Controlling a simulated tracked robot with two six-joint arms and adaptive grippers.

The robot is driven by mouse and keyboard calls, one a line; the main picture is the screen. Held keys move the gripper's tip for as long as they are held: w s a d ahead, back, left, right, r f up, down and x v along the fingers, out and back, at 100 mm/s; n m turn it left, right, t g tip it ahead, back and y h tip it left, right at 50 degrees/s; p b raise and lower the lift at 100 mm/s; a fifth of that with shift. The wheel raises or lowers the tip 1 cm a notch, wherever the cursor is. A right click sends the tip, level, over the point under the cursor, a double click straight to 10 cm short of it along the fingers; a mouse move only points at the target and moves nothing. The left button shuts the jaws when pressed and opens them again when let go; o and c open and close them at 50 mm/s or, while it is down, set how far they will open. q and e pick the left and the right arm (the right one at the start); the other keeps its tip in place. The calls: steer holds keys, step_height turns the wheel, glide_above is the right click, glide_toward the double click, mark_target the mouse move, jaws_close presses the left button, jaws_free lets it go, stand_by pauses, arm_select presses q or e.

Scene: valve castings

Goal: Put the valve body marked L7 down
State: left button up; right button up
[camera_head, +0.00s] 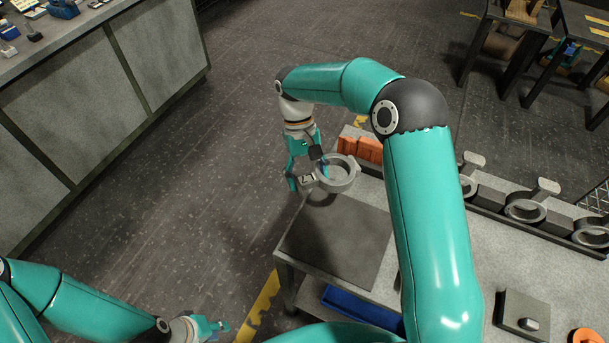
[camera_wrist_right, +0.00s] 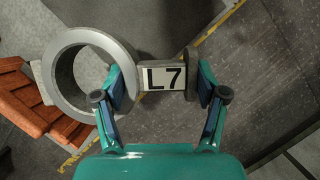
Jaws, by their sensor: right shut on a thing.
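My right gripper (camera_head: 306,174) is shut on the grey valve body marked L7 (camera_head: 341,174). In the right wrist view, the fingers (camera_wrist_right: 162,92) clasp its short neck from both sides, with the white L7 label (camera_wrist_right: 165,78) between them and the ring (camera_wrist_right: 45,75) out to the left. The head view shows it in the air by the far left corner of the workbench, beyond a dark grey mat (camera_head: 335,245). My left gripper (camera_head: 212,327) is low at the bottom left, away from the bench; its finger opening is unclear.
Orange-brown blocks (camera_head: 369,150) stand behind the held ring. A rack with several similar castings (camera_head: 525,207) runs along the bench's right side. A blue tray (camera_head: 360,309) sits below the mat. The mat is clear. A grey block (camera_head: 522,315) lies at the lower right.

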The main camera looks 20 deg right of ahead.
mark_target(324, 180)
steer(key=m, duration=0.2)
steer(key=m+y+p, duration=0.1)
steer(key=shift+s+d+f, duration=0.25)
steer(key=shift+d+f, duration=0.05)
steer(key=shift+f, duration=0.1)
steer(key=m, duration=0.1)
steer(key=m+y+p, duration=0.1)
steer(key=f+m+t, duration=0.1)
steer(key=m, duration=0.1)
steer(key=shift+s+d+y, duration=0.25)
steer(key=shift+s+y, duration=0.05)
steer(key=m, duration=0.1)
steer(key=m+t+p, duration=0.1)
steer(key=m, duration=0.1)
steer(key=d+m+y, duration=0.1)
steer(key=shift+s+f+m, duration=0.25)
steer(key=shift+s+m, duration=0.05)
steer(key=shift+m, duration=0.1)
steer(key=shift+s+d+f+m+t+y+p, duration=0.1)
steer(key=shift+d+m+t+y+p, duration=0.15)
steer(key=shift+m, duration=0.3)
steer(key=shift+s+d+m+t+y+p, duration=0.1)
steer(key=shift+m+t+p, duration=0.2)
steer(key=shift+m, duration=0.25)
steer(key=s+d+m+t+h+p, duration=0.1)
steer(key=s+d+m+t, duration=0.3)
steer(key=m, duration=0.9)
steer(key=shift+d+f+m+t+p, duration=0.3)
steer(key=shift+d+t+p, duration=0.4)
steer(key=shift+d, duration=0.9)
